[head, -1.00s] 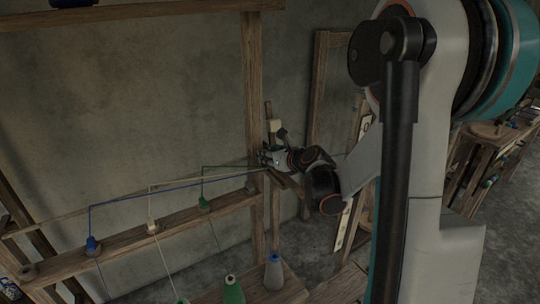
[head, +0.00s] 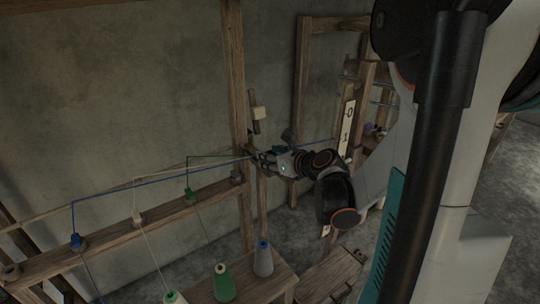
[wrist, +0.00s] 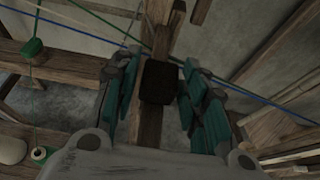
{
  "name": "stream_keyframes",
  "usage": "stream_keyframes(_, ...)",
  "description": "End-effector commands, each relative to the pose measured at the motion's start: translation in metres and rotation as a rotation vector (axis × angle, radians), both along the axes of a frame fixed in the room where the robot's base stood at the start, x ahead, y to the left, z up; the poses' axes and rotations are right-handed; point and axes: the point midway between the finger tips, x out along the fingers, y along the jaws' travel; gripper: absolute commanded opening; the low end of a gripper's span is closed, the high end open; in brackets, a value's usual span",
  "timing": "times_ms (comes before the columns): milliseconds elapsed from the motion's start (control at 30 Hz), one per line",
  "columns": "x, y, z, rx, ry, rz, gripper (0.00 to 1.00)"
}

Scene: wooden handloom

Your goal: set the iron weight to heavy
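A dark, squarish block (wrist: 158,82), which looks like the iron weight, lies between my gripper's teal finger pads in the wrist view, against a wooden bar. My gripper (wrist: 160,75) is open, with the fingers standing on both sides of the block; narrow gaps seem to remain. In the head view my gripper (head: 258,158) is at the upright loom post, where coloured threads pass. The block cannot be made out there, behind or between the fingers. No heavy or light marking on it is readable.
Blue thread (head: 165,181) and other threads cross to the post. Spools, including a green one (head: 224,283), stand below. A white numbered plate (head: 347,128) is to the right.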

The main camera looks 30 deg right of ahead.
Motion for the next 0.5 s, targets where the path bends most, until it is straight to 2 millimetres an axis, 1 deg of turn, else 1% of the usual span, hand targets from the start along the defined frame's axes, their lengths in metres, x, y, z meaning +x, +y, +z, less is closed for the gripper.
stream_keyframes(333, 0.0009, -0.0004, 0.0009, 0.001, -0.002, 0.000, 0.52)
stream_keyframes(500, -0.0086, -0.0011, 0.0049, 0.000, -0.002, -0.002, 0.52)
